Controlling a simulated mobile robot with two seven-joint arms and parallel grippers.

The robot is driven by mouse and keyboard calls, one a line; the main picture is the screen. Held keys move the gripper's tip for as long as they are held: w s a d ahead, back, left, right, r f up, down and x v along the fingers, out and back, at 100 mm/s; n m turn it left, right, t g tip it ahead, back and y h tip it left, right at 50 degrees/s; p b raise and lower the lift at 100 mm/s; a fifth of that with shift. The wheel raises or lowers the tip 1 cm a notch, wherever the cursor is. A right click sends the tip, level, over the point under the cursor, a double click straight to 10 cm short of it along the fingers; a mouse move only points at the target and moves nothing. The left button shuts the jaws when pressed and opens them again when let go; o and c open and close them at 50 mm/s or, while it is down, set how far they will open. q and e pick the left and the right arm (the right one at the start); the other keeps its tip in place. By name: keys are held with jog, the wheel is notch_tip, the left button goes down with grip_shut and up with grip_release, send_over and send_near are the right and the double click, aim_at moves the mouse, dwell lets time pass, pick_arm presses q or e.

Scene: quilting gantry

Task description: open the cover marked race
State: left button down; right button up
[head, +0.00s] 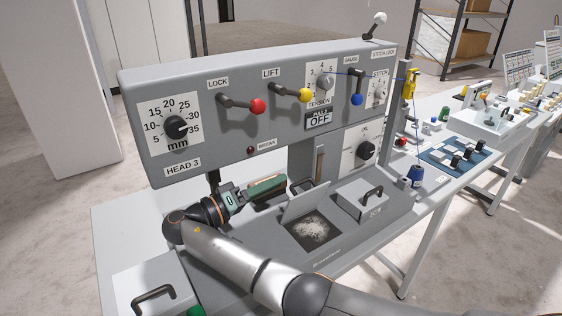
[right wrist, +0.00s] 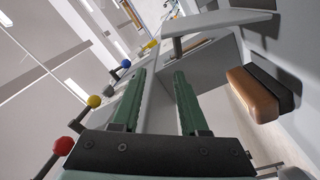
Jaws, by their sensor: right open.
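A flat grey cover (head: 304,201) stands tilted up at the left edge of a square opening (head: 314,231) in the machine bed, with pale lint inside. I cannot read the word race on it; the face toward my gripper is hidden in the head view. In the right wrist view a grey panel (right wrist: 222,20) with a short post, probably this cover and its handle, is beyond the fingertips. My right gripper (head: 276,184) is left of the cover, its green fingers (right wrist: 163,82) apart with nothing visible between them. My left gripper is not in view.
The control panel (head: 200,150) with red, yellow and blue knobbed levers overhangs behind my gripper. A brown block (right wrist: 252,95) is beside the fingers. A handled box (head: 150,280) stands front left.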

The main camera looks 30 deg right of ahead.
aim_at(309, 179)
pick_arm(q)
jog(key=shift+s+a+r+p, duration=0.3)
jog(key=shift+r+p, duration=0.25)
jog(key=shift+p, duration=0.3)
pick_arm(e)
jog(key=shift+n+y, duration=0.3)
jog(key=shift+n, duration=0.3)
jog(key=d+f, duration=0.1)
jog(key=d, duration=0.2)
jog(key=d+f, duration=0.1)
jog(key=d, duration=0.3)
jog(key=w+d, duration=0.1)
jog(key=d, duration=0.3)
jog(key=shift+d+f, duration=0.25)
jog(key=shift+f, duration=0.15)
grip_shut()
